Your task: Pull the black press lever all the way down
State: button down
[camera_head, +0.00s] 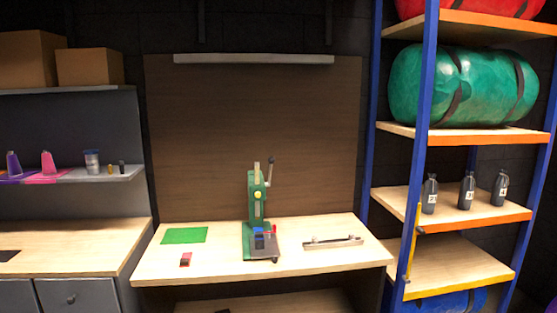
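A green press (256,212) stands upright on the wooden workbench (210,262), near its middle. Its black lever (270,170) points up at the upper right of the press column and ends in a dark knob. A yellow round spot shows on the column. A small blue block with a red part (263,240) sits at the foot of the press, over its base. My gripper is not in view.
A green mat (185,236) and a small red object (186,260) lie left of the press; a metal bar (333,242) lies right of it. Blue-framed shelves (460,215) with dark bottles stand right, a grey cabinet (75,297) left. The bench front is clear.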

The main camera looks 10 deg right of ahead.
aim_at(272, 160)
jog(key=u, duration=0.05)
jog(key=i, duration=1)
jog(key=z, duration=0.05)
